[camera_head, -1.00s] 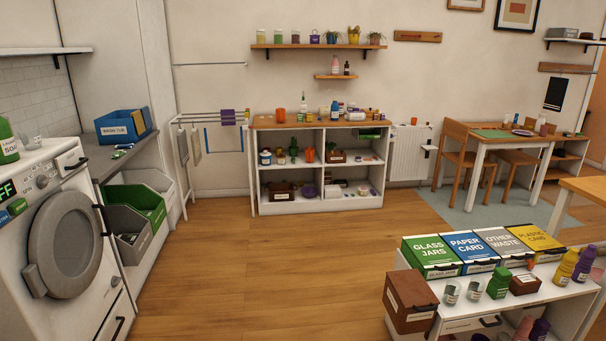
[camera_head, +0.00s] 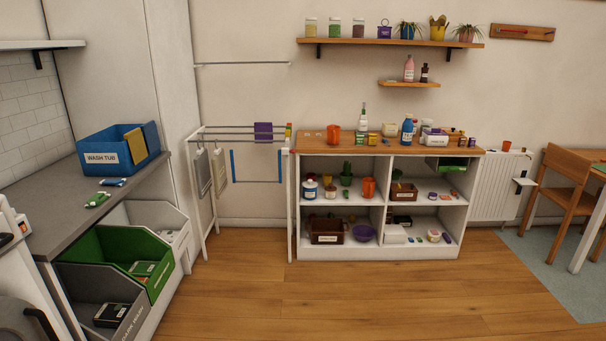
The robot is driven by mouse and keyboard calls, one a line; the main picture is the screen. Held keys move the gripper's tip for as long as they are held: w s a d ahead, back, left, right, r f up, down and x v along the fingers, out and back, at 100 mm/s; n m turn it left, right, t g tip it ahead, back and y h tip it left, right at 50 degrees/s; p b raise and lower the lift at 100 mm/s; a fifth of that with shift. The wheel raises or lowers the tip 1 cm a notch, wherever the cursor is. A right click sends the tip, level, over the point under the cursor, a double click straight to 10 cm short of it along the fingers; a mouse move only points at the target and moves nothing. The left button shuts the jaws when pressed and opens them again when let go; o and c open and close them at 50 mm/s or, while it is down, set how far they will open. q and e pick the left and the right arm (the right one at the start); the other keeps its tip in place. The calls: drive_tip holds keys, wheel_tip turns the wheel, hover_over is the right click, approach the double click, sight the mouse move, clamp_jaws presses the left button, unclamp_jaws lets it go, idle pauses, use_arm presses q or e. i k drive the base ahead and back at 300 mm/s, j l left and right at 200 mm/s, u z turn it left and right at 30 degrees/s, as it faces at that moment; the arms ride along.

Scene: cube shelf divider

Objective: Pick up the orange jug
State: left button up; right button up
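Three orange vessels are in the head view, and I cannot tell for sure which is the jug. One orange vessel (camera_head: 333,135) stands upright on the wooden top of the cube shelf (camera_head: 312,148), towards its left end. Another orange vessel (camera_head: 368,188) stands in the upper left compartment, close to the middle divider. A small orange cup (camera_head: 506,146) is at the radiator to the right of the shelf. Handles are too small to make out. Neither of my grippers is in view.
Wooden floor (camera_head: 330,300) is clear in front of the shelf. A drying rack (camera_head: 205,190) stands left of the shelf. Bottles, including a blue one (camera_head: 407,130), crowd the shelf top. A green bin (camera_head: 120,250) sits at left; a wooden chair (camera_head: 560,205) is at right.

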sight(333, 131)
drive_tip(key=i, duration=2.4)
